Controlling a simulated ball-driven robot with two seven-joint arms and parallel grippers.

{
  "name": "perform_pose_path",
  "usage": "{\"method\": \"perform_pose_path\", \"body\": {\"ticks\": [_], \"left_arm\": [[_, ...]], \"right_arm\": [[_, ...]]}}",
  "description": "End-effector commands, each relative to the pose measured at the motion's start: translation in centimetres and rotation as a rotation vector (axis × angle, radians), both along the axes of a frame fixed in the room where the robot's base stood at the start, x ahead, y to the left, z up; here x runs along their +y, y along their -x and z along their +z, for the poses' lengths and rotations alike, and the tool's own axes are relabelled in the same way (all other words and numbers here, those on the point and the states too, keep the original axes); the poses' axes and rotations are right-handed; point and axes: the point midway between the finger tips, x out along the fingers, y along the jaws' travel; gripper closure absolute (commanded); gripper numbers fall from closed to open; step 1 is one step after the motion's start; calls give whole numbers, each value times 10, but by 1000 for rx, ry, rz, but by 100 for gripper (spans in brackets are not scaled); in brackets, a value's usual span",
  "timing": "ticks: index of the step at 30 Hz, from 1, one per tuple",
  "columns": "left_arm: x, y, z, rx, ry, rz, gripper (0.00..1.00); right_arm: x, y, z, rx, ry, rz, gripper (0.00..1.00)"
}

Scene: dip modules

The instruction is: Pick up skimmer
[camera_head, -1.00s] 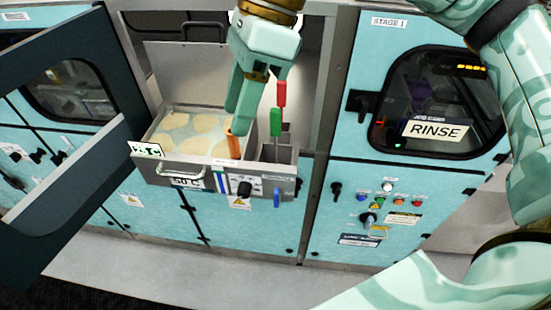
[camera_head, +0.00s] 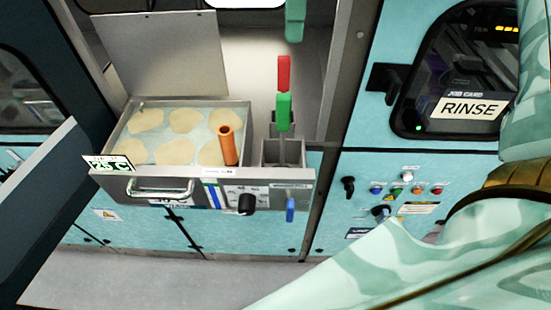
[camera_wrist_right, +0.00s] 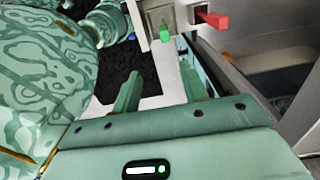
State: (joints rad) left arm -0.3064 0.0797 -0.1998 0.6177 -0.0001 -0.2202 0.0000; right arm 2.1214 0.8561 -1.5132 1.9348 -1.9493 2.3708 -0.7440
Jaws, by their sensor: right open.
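An orange handle (camera_head: 228,145) stands up tilted from the shallow bath, its lower end hidden. A red handle (camera_head: 283,73) and a green handle (camera_head: 284,112) stand in line at the small holder (camera_head: 270,151) to the right. I cannot tell for certain which handle is the skimmer's. My right gripper shows only as a fingertip (camera_head: 295,22) at the top edge, above the red handle. In the right wrist view the right gripper (camera_wrist_right: 160,90) is open and empty, with the green handle (camera_wrist_right: 165,33) and red handle (camera_wrist_right: 212,20) beyond its fingers. My left gripper is out of view.
The bath (camera_head: 122,174) holds several pale discs, with a raised lid (camera_head: 160,50) behind. A dark open door panel (camera_head: 35,190) stands at left. The RINSE cabinet (camera_head: 360,180) is at right. The grey floor (camera_head: 150,280) in front is clear.

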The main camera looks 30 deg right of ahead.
Motion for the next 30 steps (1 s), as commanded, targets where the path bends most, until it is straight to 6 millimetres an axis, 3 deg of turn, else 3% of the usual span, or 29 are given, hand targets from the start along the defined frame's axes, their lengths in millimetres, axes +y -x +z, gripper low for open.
{"method": "perform_pose_path", "body": {"ticks": [3,10,15,23,30], "left_arm": [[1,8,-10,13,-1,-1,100],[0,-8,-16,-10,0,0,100],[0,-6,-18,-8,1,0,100],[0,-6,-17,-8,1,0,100],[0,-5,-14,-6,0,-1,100]], "right_arm": [[0,-1,-16,4,0,1,56],[0,0,-67,7,0,2,56],[0,-1,-102,5,0,1,56],[0,-2,-125,5,0,1,56],[0,-6,-163,5,-1,0,56]]}}
